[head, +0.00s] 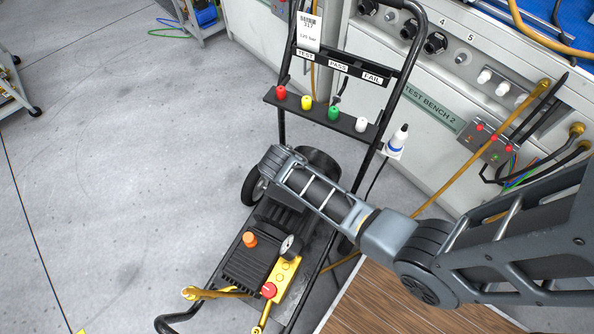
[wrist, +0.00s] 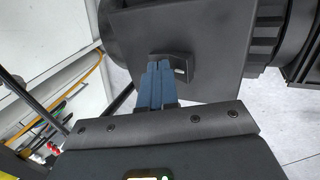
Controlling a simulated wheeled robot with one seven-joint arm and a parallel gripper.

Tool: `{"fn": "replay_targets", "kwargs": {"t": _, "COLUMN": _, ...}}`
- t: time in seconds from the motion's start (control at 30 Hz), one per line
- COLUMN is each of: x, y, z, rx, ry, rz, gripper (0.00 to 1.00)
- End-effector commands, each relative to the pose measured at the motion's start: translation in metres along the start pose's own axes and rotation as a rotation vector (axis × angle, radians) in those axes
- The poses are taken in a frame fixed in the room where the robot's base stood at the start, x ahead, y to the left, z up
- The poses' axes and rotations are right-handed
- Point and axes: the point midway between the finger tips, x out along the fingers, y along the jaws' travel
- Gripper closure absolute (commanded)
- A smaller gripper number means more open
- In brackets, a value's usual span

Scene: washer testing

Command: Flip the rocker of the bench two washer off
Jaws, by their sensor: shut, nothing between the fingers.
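The bench two washer (head: 250,262) is a black trolley unit with a tall tube handle, standing in front of the bench labelled Test Bench 2. My arm reaches over it from the right, and its end hides part of the motor area; my fingers are not visible in the head view. In the wrist view my gripper (wrist: 158,68) has its blue fingers shut together and empty. The fingertips are at a dark grey housing (wrist: 205,35), beside a small dark raised piece, possibly the rocker (wrist: 182,68). Its position and any contact cannot be told.
Test Bench 2 (head: 430,108) stands behind, with hoses and a grey box with red buttons (head: 487,143). A wooden top (head: 400,305) lies at front right.

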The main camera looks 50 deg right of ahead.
Motion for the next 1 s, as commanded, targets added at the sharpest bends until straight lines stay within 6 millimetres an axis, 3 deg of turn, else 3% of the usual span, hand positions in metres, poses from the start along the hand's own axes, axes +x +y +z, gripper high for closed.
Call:
{"fn": "replay_targets", "kwargs": {"t": 0.47, "x": -0.006, "y": 0.001, "z": -0.001, "rx": 0.001, "ry": 0.000, "rz": 0.000, "gripper": 1.00}}
{"fn": "replay_targets", "kwargs": {"t": 0.83, "x": -0.049, "y": 0.021, "z": -0.006, "rx": 0.002, "ry": 0.003, "rz": 0.001, "gripper": 1.00}}
{"fn": "replay_targets", "kwargs": {"t": 1.0, "x": -0.083, "y": 0.033, "z": -0.006, "rx": 0.002, "ry": 0.004, "rz": 0.001, "gripper": 1.00}}
